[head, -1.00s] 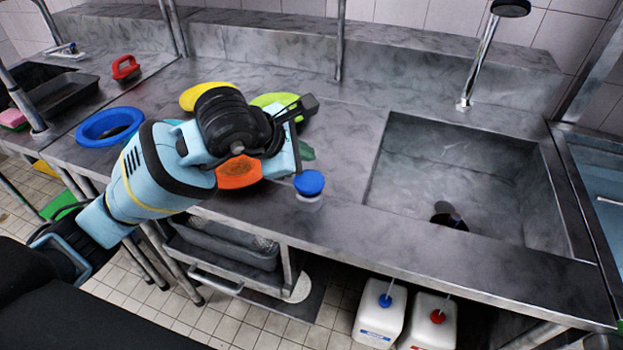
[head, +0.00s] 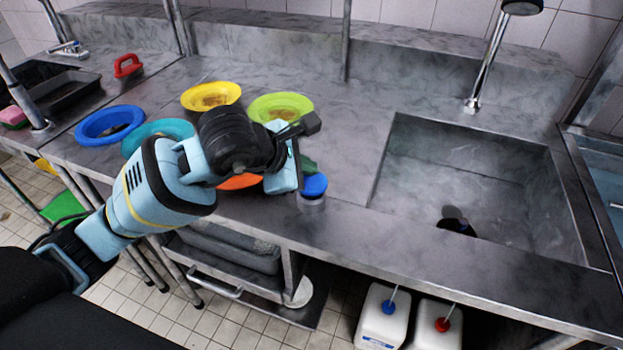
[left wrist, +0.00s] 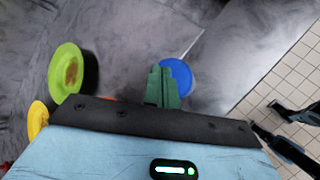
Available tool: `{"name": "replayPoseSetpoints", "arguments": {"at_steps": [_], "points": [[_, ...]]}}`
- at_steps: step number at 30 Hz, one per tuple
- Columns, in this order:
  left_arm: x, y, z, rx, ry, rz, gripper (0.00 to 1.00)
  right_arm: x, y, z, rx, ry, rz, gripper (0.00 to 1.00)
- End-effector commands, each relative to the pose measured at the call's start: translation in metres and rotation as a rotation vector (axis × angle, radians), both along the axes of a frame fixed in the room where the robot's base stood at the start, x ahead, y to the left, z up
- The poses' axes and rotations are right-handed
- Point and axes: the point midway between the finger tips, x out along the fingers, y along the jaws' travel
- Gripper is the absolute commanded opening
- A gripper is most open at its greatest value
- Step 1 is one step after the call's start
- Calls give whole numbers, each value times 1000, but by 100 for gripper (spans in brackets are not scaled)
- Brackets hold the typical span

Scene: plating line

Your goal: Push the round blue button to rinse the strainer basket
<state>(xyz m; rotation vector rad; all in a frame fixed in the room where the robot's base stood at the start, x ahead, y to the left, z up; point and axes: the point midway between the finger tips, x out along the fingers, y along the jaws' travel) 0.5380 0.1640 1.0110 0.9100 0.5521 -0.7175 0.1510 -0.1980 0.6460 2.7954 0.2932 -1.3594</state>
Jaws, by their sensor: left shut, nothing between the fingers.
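The round blue button (head: 313,184) sits on a short pale base on the steel counter, left of the sink. My left gripper (head: 308,166) is shut and empty, its green fingertips just behind and left of the button in the head view. In the left wrist view the shut fingers (left wrist: 163,88) overlap the left edge of the blue button (left wrist: 178,74); I cannot tell whether they touch it. A dark round piece (head: 457,226) lies at the sink bottom; I cannot tell whether it is the strainer basket or the drain. My right gripper is out of view.
A tap (head: 487,60) stands behind the sink (head: 440,165). Yellow (head: 212,90), green (head: 281,100), teal (head: 150,130), blue (head: 84,129) and orange (head: 238,182) plates lie on the counter to the left. White jugs (head: 382,316) stand below. The counter between button and sink is clear.

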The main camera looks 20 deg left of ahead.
Motion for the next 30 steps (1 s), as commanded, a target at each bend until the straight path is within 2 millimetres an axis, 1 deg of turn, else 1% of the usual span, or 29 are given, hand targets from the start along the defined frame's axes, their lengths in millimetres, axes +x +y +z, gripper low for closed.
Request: {"name": "replayPoseSetpoints", "arguments": {"at_steps": [6, 14, 30], "points": [[0, 0, 0, 0, 0, 0, 0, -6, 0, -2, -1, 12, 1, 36], [0, 0, 0, 0, 0, 0, 0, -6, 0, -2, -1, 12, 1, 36], [0, 0, 0, 0, 0, 0, 0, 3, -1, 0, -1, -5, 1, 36]]}}
